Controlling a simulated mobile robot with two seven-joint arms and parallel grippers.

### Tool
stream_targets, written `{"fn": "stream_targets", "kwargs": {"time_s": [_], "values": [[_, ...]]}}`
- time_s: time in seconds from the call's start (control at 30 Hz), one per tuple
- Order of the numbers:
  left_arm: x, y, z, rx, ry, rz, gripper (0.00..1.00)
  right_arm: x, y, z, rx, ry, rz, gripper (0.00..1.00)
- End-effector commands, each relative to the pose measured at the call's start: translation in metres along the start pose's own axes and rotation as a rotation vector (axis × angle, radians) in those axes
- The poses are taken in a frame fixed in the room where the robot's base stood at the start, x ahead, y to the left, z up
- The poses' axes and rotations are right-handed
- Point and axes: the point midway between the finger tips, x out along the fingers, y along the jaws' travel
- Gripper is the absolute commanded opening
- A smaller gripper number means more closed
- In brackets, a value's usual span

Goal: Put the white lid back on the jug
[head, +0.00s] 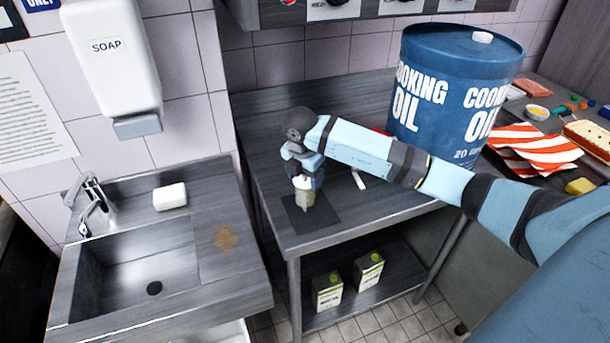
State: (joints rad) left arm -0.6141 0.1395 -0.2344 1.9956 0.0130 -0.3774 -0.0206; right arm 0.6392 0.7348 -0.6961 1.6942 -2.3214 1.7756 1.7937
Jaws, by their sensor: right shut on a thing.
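The small greyish jug (305,199) stands upright on a dark square mat (325,214) near the front left of the steel table. The white lid (303,184) is at the jug's mouth, directly under my right gripper (303,178). My right gripper points down and is shut on the lid. The fingers partly hide the lid, and I cannot tell whether it is fully seated on the rim. My left gripper is not in view.
A large blue cooking oil drum (445,95) stands on the right, behind my right arm. A white handle-like piece (358,179) lies right of the mat. A sink (140,270) is at left. Two cartons (328,292) stand on the lower shelf.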

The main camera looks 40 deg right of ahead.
Motion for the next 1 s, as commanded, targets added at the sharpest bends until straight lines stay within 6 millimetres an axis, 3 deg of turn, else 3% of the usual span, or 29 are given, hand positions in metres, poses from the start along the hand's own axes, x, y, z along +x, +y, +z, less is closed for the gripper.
{"fn": "stream_targets", "kwargs": {"time_s": [0.4,0.43,0.57,0.87,1.0], "values": [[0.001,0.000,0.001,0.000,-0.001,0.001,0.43,0.002,0.000,0.000,0.000,0.000,0.000,0.42],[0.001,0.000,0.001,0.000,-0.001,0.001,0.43,0.002,0.000,0.000,0.000,0.000,0.000,0.66],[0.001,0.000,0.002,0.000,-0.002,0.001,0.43,0.002,0.000,0.000,0.000,0.000,0.000,0.94],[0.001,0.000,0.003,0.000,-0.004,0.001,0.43,0.000,0.000,0.000,0.000,0.000,0.001,0.94],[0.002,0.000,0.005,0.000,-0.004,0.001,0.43,-0.014,0.001,0.000,0.000,-0.001,0.004,0.94]]}}
